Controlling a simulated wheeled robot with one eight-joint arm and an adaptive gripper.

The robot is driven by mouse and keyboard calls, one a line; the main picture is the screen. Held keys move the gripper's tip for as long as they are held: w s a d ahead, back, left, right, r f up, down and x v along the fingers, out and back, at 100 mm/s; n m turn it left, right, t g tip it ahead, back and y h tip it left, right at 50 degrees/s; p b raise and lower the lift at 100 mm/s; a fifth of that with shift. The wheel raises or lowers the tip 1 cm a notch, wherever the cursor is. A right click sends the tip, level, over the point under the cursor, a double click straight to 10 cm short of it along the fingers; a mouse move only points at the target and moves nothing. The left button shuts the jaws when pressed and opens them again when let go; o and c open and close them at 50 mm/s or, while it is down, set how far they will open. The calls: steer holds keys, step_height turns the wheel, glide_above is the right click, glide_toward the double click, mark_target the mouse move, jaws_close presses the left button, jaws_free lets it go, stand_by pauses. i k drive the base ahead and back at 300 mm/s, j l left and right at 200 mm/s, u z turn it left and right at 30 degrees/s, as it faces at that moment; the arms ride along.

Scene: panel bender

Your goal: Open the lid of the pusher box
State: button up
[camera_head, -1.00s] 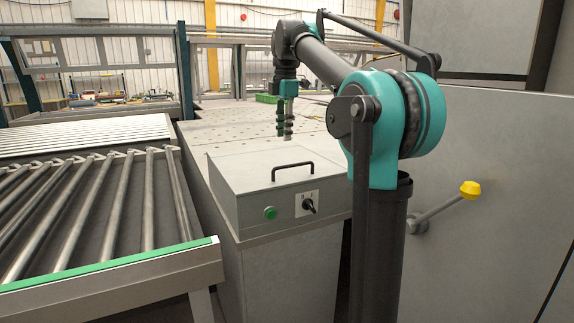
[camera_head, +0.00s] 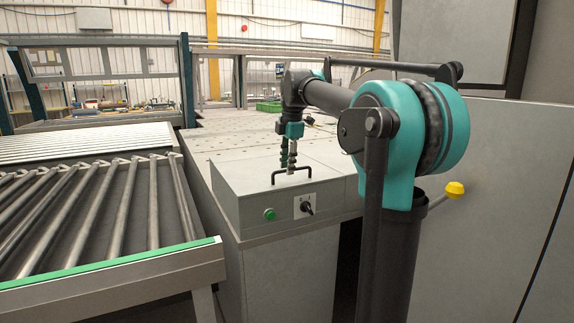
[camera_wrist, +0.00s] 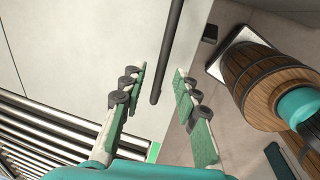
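The pusher box (camera_head: 240,185) is a grey box with a flat, closed lid (camera_head: 245,170). A black bar handle (camera_head: 292,171) stands on the lid near its front edge. My gripper (camera_head: 288,165) points down over the lid at the handle, with its fingers apart. In the wrist view the black handle (camera_wrist: 169,50) shows in the gap between the two green-padded fingers of my gripper (camera_wrist: 160,75). Clear space shows on both sides of the bar. I cannot tell exactly how deep the fingertips reach beside it.
A green button (camera_head: 269,214) and a black rotary switch (camera_head: 307,207) are on the box's front face. A roller conveyor (camera_head: 90,210) with a green edge is at the left. A grey panel with a yellow-knobbed lever (camera_head: 454,189) is at the right. A perforated table lies behind.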

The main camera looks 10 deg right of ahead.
mark_target(248, 178)
steer(key=k+j, duration=0.1)
steer(key=j, duration=0.7)
steer(key=k+j, duration=0.15)
steer(key=j, duration=0.25)
